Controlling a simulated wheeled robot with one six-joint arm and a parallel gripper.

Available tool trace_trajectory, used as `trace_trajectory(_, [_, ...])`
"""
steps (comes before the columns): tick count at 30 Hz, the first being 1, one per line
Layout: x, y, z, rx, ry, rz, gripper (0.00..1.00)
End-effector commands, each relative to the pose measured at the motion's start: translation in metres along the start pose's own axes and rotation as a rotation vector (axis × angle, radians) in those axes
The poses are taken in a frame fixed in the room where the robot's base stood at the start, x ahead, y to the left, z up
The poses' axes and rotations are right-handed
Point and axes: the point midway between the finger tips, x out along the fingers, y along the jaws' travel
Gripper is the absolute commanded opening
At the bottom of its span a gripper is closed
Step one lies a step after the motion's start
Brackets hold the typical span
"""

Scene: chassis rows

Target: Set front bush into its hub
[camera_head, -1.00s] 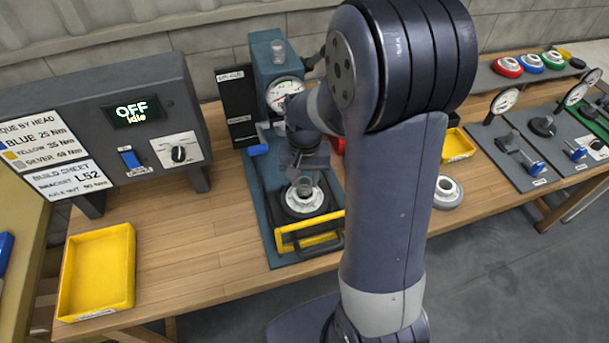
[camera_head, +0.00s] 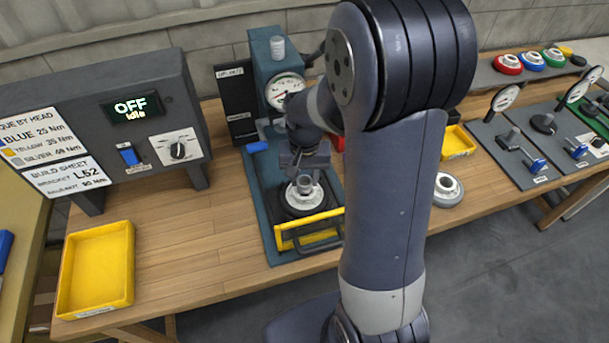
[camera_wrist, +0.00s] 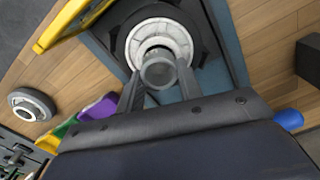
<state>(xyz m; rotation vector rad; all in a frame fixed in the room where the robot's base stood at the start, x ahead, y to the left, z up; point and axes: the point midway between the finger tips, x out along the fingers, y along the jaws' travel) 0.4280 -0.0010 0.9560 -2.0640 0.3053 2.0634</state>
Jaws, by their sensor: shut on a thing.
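My gripper (camera_head: 304,172) is shut on a small grey ring-shaped bush (camera_head: 304,184), held just above the hub. The bush also shows between the fingertips in the wrist view (camera_wrist: 159,72). The light metal hub (camera_wrist: 160,38) sits in a dark round seat on the press fixture; in the head view the hub (camera_head: 304,199) is directly below the bush. In the wrist view the bush overlaps the near edge of the hub's bore. I cannot tell whether the bush touches the hub.
The teal press (camera_head: 270,60) with a dial gauge stands behind. A yellow guard bar (camera_head: 310,222) crosses the fixture's front. Another hub (camera_head: 447,190) lies on the bench to the right. A yellow tray (camera_head: 97,268) is at left. The control box display (camera_head: 133,110) reads OFF, idle.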

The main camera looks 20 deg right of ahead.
Motion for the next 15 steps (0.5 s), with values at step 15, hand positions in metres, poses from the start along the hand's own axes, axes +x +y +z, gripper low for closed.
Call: trace_trajectory(15, [0.0049,-0.0002,-0.0001,0.000,0.000,0.000,0.10])
